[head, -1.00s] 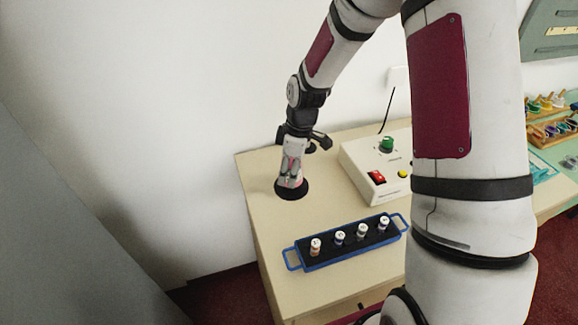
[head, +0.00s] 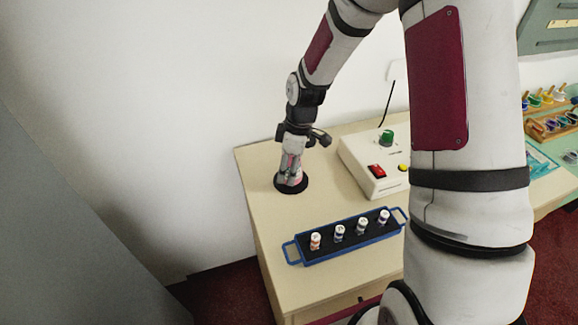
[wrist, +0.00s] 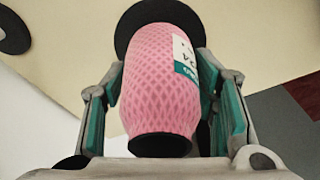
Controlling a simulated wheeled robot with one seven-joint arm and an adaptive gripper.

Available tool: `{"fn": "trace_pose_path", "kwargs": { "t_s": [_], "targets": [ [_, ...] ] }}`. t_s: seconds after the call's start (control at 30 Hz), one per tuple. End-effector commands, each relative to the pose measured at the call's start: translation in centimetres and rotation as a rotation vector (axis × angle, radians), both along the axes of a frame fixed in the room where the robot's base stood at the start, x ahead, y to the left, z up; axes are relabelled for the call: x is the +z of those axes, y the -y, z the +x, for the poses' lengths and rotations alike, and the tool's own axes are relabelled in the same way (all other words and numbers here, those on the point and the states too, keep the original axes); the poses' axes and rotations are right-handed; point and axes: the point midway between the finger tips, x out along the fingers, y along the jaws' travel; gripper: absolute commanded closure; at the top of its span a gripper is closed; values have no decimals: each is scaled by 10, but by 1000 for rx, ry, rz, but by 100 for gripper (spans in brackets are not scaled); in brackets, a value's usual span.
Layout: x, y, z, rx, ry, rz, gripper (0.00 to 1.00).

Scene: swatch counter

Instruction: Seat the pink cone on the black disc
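The pink cone (wrist: 160,85), with a lattice pattern and a white and teal label, stands between my fingers in the wrist view. Its dark near end faces the camera. In the head view it is small and mostly covered by my gripper (head: 291,172). My gripper (wrist: 164,95) points down with its fingertips against both sides of the cone. The black disc (head: 303,188) lies on the counter directly under the cone. In the wrist view the disc (wrist: 135,30) shows behind the cone's far end. Whether they touch is hidden.
A blue tray (head: 335,256) with several white-capped spools stands in front on the counter (head: 262,205). A white control box (head: 365,180) with a red switch and green knob is to the right. A wall is close behind. Another dark round thing (wrist: 12,30) shows at the wrist view's corner.

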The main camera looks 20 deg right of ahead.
Motion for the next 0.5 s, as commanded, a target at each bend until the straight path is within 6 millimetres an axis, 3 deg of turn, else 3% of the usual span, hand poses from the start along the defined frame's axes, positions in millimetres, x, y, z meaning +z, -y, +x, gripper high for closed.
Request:
{"fn": "trace_pose_path", "kwargs": {
  "t_s": [0.33,0.5],
  "targets": [
    [0,0,0,0,0,0,31],
    [13,2,0,0,3,-1,31]
  ]
}}
